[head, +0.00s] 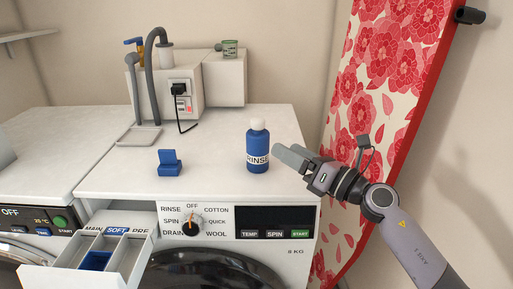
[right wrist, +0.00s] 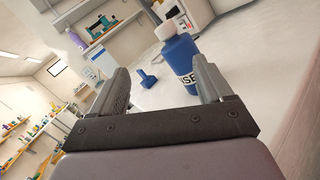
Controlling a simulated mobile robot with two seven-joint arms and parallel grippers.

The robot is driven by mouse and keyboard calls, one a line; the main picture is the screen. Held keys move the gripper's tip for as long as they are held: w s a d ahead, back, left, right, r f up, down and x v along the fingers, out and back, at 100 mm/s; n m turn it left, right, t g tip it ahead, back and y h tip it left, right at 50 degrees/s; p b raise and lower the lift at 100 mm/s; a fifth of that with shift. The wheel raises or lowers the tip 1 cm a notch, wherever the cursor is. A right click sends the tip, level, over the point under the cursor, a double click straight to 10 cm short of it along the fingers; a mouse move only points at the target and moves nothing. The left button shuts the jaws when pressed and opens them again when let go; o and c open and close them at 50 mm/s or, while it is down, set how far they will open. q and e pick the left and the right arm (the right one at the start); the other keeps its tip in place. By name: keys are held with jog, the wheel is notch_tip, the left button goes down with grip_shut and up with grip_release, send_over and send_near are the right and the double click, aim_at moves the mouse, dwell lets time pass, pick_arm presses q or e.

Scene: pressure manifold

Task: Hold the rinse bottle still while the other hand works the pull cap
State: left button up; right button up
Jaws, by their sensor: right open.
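The rinse bottle (head: 258,160) is blue with a "RINSE" label and a pale cap (head: 258,124). It stands upright on the white washer top (head: 215,150), near its right front. My right gripper (head: 290,157) is open and empty just right of the bottle, at about body height. In the right wrist view, the bottle (right wrist: 179,58) stands beyond the open fingers (right wrist: 163,82), and the right-hand finger hides part of its label. I cannot tell whether a finger touches the bottle. My left gripper does not show.
A small blue object (head: 170,168) stands left of the bottle. A box with a socket and plug (head: 182,98) and a grey pipe (head: 152,75) stand at the back. A detergent drawer (head: 65,270) is pulled out at the front left. A floral board (head: 375,100) rises at the right.

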aim_at(267, 159)
jog(key=n+g, duration=0.1)
jog(key=w+f+n+g+h, duration=0.1)
jog(key=n, duration=0.1)
jog(key=w+f+n+g, duration=0.1)
jog(key=n, duration=0.1)
jog(key=shift+w+d+f+g+h, duration=0.15)
jog(key=shift+g+h, duration=0.25)
jog(key=shift+w+d+f+n+g+h, duration=0.3)
jog(key=shift+d+f+n+g+h, duration=0.1)
jog(key=shift+n+g+h, duration=0.15)
jog(key=shift+w+f, duration=0.1)
jog(key=shift+f, duration=0.1)
jog(key=b+x, duration=0.5)
jog(key=x, duration=0.3)
jog(key=shift+f+b, duration=0.2)
jog(key=shift+b, duration=0.15)
jog(key=shift+w+a+b, duration=0.5)
jog(key=shift+a, duration=0.2)
jog(key=c, duration=0.6)
